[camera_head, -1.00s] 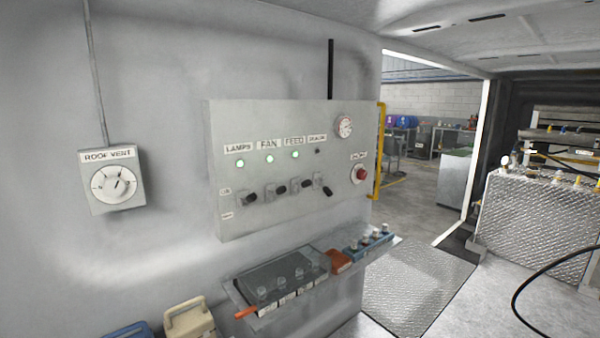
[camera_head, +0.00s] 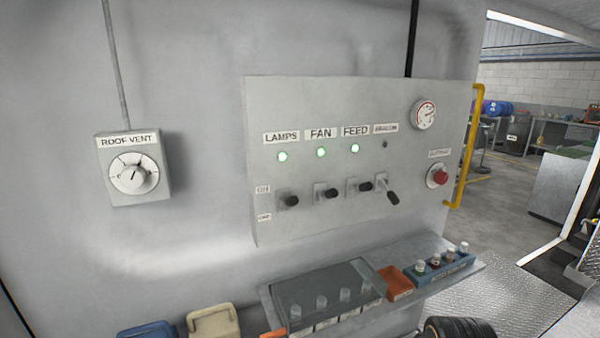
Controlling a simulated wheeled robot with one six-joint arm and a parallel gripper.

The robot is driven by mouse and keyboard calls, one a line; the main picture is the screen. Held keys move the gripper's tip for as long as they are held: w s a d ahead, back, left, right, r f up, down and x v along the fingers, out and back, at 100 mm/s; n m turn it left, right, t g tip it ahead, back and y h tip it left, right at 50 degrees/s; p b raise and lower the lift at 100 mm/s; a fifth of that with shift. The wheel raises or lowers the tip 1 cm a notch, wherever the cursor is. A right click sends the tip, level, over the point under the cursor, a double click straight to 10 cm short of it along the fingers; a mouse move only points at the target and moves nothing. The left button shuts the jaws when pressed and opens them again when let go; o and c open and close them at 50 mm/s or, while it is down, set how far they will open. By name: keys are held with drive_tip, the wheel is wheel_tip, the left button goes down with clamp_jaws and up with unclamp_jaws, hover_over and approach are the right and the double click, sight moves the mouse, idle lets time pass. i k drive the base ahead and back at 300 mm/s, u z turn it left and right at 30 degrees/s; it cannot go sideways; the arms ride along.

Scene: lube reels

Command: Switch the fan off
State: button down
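The fan switch (camera_head: 331,194) is a black-tipped lever on the grey wall panel (camera_head: 300,230), second from the left in a row of levers. The label FAN (camera_head: 320,134) is above it, and the fan lamp (camera_head: 321,152) under that label is lit green. The fan lever sticks out about level, like the lamps lever (camera_head: 290,201) and the feed lever (camera_head: 365,187). The fourth lever (camera_head: 393,197) points downward, and its lamp (camera_head: 384,144) is dark.
A red push button (camera_head: 439,178) and a gauge (camera_head: 424,115) are on the panel's right. A yellow rail (camera_head: 467,150) stands beside it. A shelf (camera_head: 450,268) with boxes juts out below. The roof vent dial (camera_head: 134,173) is at left. Air before the panel looks clear.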

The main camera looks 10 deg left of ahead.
sight(332, 192)
drive_tip(key=u, duration=0.35)
drive_tip(key=i, duration=0.5)
drive_tip(key=u, duration=0.4)
